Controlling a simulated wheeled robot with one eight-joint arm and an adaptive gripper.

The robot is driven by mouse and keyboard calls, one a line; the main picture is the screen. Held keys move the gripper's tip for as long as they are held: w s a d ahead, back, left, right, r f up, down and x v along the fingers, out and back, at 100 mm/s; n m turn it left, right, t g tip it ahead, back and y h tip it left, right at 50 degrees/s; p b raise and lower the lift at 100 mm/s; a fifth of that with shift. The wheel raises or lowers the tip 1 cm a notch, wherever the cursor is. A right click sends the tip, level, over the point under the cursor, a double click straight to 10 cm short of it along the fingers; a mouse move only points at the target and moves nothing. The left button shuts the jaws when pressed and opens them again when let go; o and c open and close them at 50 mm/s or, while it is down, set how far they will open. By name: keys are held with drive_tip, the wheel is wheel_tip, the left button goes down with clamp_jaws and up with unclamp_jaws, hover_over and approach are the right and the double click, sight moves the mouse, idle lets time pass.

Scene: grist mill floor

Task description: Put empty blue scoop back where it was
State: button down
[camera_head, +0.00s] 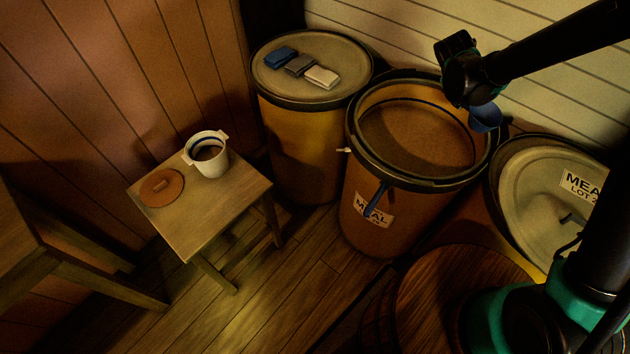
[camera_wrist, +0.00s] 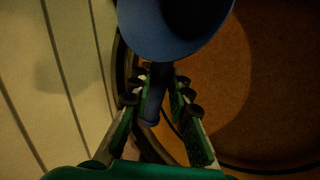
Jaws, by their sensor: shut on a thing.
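My gripper (camera_head: 468,92) is above the back right rim of the open meal barrel (camera_head: 368,172). It is shut on the handle of the blue scoop (camera_head: 485,117). In the wrist view, the scoop (camera_wrist: 172,35) has its round bowl beyond the fingertips (camera_wrist: 155,92), with the handle between them. The visible part of the bowl is plain dark blue, and I see no meal in it. The barrel holds brown meal (camera_head: 415,135) and has a MEAL label. A slim blue piece (camera_head: 376,198) hangs at its front rim, over the label. A small pale peg (camera_head: 343,150) sticks out at its left.
A closed barrel (camera_head: 335,92) at back left carries blue, grey and cream blocks. A lidded barrel (camera_head: 535,205) stands at right. A stool (camera_head: 200,215) holds a white two-handled pot (camera_head: 208,160) and a brown disc (camera_head: 162,187). A pale plank wall is close behind my gripper.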

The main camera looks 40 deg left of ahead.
drive_tip(key=s+a+n+g+y, duration=0.1)
drive_tip(key=s+a+n+y, duration=0.45)
drive_tip(key=s+a, duration=0.85)
drive_tip(key=s+a+n+g+y, duration=0.1)
drive_tip(key=s+a+n+y, duration=0.1)
drive_tip(key=s+a+n, duration=0.9)
drive_tip(key=s+a+n+g, duration=0.2)
drive_tip(key=s+n+g, duration=0.1)
drive_tip(key=s, duration=1.3)
drive_tip(key=s+a+r+n+g, duration=0.15)
drive_tip(key=s+n, duration=0.25)
drive_tip(key=s, duration=1.2)
drive_tip(key=s+a+n+g, duration=0.2)
drive_tip(key=s+n+g, duration=0.15)
drive_tip(key=s, duration=1.15)
drive_tip(key=shift+m, duration=0.3)
drive_tip(key=f, duration=2)
drive_tip(key=shift+s+d+f, duration=0.1)
drive_tip(key=shift+s, duration=0.1)
drive_tip(key=c, duration=1.4)
unclamp_jaws()
